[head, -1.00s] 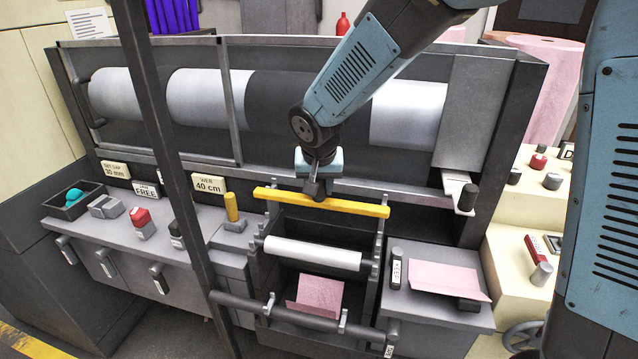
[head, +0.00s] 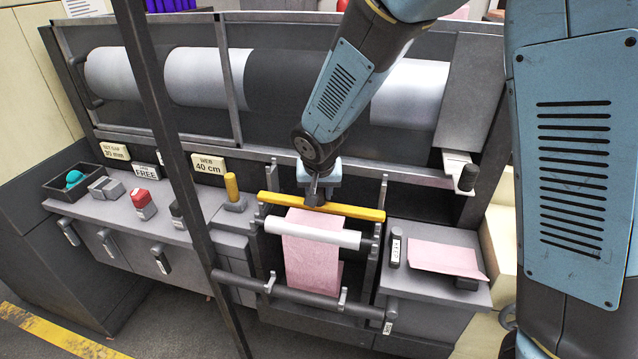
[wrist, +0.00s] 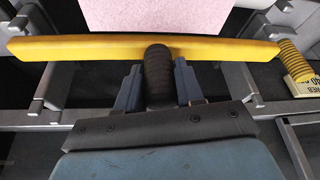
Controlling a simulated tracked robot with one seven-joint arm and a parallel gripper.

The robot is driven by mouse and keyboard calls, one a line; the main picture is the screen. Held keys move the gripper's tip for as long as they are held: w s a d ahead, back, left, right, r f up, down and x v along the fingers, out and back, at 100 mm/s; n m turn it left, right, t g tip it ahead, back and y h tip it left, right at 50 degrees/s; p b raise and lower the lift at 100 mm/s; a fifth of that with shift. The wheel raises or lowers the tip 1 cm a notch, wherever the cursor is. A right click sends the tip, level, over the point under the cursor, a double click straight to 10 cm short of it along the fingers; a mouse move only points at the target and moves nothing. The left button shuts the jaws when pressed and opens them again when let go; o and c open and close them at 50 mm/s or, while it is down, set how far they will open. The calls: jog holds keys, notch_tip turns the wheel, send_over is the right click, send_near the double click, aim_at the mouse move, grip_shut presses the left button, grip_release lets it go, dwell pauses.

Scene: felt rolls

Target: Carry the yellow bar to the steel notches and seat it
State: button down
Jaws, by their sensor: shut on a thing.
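The yellow bar (head: 352,212) lies roughly level across the frame, its ends near the two notched steel side plates, left (head: 259,219) and right (head: 379,218). My gripper (head: 314,194) is shut on the dark ribbed grip at the bar's middle. In the wrist view the bar (wrist: 90,47) spans the picture, with the gripper (wrist: 158,88) around its grip (wrist: 158,75). Steel notches show at the left (wrist: 45,95) and right (wrist: 262,25). I cannot tell whether the bar ends rest in notches or hover above them.
Pink felt (head: 312,265) hangs over the white roller (head: 345,238) in front of the bar. A yellow peg (head: 232,188) stands to the left. A dark post (head: 180,170) crosses the view. A pink sheet (head: 445,258) lies on the right ledge. Large rollers (head: 200,77) fill the back.

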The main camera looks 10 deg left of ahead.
jog(key=shift+f, duration=0.75)
dwell(0.6)
jog(key=c, duration=0.6)
grip_release()
jog(key=shift+r, duration=0.1)
jog(key=v, duration=1.3)
jog(key=shift+d+r, duration=0.1)
jog(key=shift+r, duration=0.15)
